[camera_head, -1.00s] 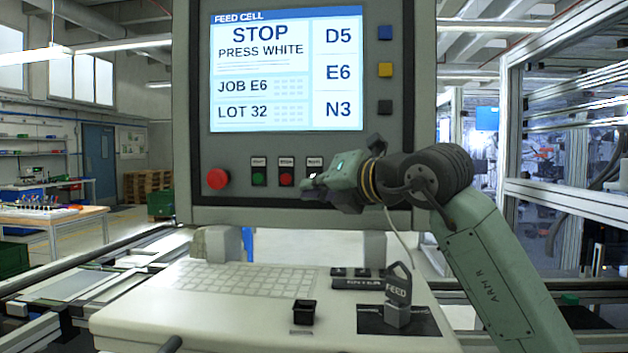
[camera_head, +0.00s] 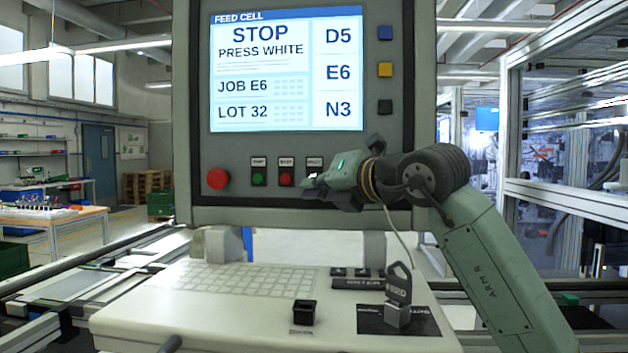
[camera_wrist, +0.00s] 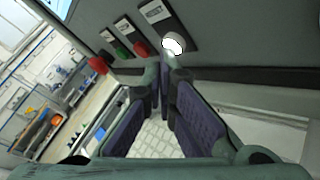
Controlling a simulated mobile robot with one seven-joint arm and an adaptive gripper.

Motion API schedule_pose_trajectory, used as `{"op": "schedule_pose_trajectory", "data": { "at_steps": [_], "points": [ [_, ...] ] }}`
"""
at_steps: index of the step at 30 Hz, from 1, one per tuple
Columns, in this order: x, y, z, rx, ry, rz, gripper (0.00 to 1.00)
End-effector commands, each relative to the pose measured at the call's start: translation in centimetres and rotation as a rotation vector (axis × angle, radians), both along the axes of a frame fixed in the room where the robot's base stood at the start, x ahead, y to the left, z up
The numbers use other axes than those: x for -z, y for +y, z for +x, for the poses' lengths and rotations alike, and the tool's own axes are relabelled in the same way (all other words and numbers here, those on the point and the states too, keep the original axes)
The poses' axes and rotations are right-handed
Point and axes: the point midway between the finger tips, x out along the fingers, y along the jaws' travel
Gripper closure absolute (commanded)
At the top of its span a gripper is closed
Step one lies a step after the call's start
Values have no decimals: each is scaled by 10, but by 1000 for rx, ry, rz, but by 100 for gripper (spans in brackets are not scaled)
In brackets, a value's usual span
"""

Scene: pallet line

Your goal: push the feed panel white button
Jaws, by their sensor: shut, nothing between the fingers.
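The feed panel (camera_head: 190,130) stands upright in front of me, its screen (camera_head: 286,70) reading STOP, PRESS WHITE. The white button (camera_wrist: 174,43) is at the end of the labelled button row in the wrist view. In the head view only a small part of the white button (camera_head: 313,176) shows above my fingers. My gripper (camera_head: 306,190) is shut and empty, its fingertips at the panel's lower part. In the wrist view the closed fingertips (camera_wrist: 163,62) are just below the white button and overlap its lower edge. I cannot tell whether they touch it.
To the left in the row are a red button (camera_head: 286,179), a green button (camera_head: 259,179) and a larger red knob (camera_head: 218,179).

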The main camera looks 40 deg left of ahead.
Motion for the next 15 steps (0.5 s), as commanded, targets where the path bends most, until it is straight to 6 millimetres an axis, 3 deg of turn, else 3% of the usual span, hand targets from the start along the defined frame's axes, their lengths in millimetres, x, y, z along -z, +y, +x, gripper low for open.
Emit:
{"op": "schedule_pose_trajectory", "data": {
  "at_steps": [15],
  "points": [
    [0, 4, 5, -1, 0, 1, 100]
  ]
}}
